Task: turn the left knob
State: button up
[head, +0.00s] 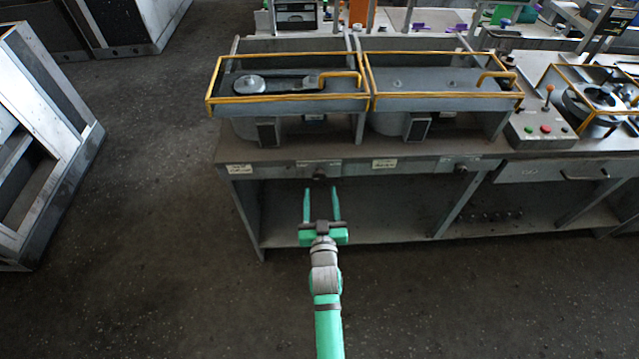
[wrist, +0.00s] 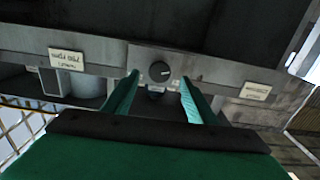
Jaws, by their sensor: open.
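The left knob (head: 319,176) is a small dark knob on the front edge of the grey workbench. In the wrist view the knob (wrist: 159,71) is round and dark with a light mark on its face. It shows between the fingers of my gripper (head: 321,190). The gripper is open and empty, with one finger to each side of the knob in the picture. In the wrist view the fingertips (wrist: 160,78) flank the knob; I cannot tell whether they reach it. A second dark knob (head: 461,169) sits farther right on the same bench edge.
The workbench (head: 400,174) carries yellow-railed units (head: 290,100) on top. Labels (head: 384,164) are on its front edge, and an open shelf lies below. A control box (head: 540,128) with a joystick stands at the right. A grey metal frame (head: 50,120) stands at the left; the floor between is clear.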

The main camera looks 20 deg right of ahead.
aim_at(320, 179)
jog(key=shift+x, duration=2.45)
jog(key=shift+a, duration=0.1)
jog(key=c, duration=1.1)
jog(key=shift+o, duration=0.2)
jog(key=shift+n, duration=1.1)
jog(key=o, duration=1.1)
jog(key=shift+c, duration=0.2)
jog(key=shift+s, duration=0.15)
jog(key=v, duration=1)
jog(key=shift+s, duration=0.3)
